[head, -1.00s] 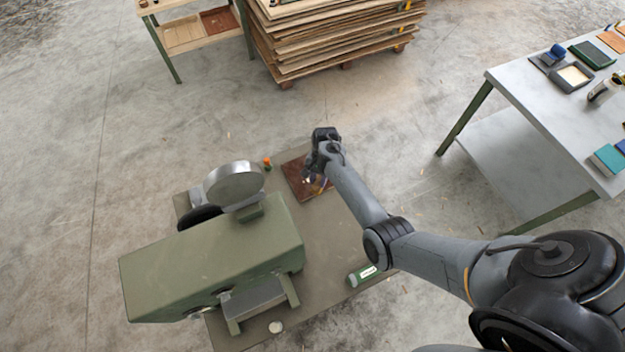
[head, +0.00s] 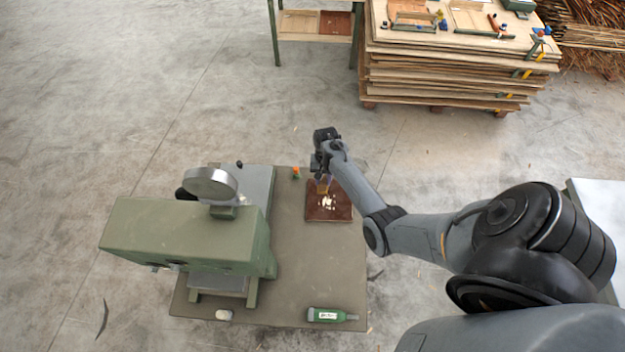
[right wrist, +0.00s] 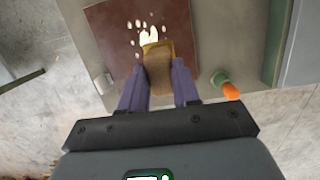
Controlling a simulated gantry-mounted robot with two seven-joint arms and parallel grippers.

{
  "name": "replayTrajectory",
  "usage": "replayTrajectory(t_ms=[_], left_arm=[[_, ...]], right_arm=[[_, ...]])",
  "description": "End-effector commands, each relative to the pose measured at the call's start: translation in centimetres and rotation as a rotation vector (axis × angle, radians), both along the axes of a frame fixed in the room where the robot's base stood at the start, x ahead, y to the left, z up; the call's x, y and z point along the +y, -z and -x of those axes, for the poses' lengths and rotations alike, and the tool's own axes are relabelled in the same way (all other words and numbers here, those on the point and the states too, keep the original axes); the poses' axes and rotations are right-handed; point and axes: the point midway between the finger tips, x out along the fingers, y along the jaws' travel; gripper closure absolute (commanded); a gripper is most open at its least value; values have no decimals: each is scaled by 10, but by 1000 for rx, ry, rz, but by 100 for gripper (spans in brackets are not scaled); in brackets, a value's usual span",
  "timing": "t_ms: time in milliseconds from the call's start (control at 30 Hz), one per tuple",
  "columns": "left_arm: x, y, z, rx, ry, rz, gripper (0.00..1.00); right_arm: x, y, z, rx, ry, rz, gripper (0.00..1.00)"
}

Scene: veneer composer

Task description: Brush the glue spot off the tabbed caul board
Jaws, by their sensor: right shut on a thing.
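The caul board (head: 343,213) is a dark reddish-brown square lying flat at the far right of the green-grey bench top. A whitish glue spot (head: 328,202) with several small specks around it lies on the board; it also shows in the right wrist view (right wrist: 149,33). My right gripper (head: 322,177) is above the board's far edge, shut on a brush (right wrist: 158,68) with a tan body. The brush's tip is at the glue spot; I cannot tell whether it touches. No tab on the board can be made out. My left gripper is not in view.
A green machine (head: 185,235) with a round gauge fills the bench's left side. A small orange-topped green bottle (head: 296,173) stands left of the board. A green bottle (head: 330,315) lies at the near edge. The bench middle (head: 310,255) is clear.

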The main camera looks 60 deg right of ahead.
Motion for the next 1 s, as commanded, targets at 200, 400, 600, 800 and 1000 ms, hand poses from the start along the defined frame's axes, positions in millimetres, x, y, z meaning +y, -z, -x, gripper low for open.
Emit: replayTrajectory(t_ms=[200, 400, 600, 800, 1000], left_arm=[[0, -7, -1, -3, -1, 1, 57], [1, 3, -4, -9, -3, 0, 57], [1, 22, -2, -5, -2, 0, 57], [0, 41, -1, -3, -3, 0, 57], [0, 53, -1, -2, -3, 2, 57]], right_arm=[[-13, -2, 14, 0, 15, 0, 100], [-13, 10, 16, 0, 15, 0, 100], [-13, 26, 15, 0, 15, 1, 100], [-13, 43, 15, -1, 15, 0, 100], [-13, 53, 15, -1, 15, 0, 100]])
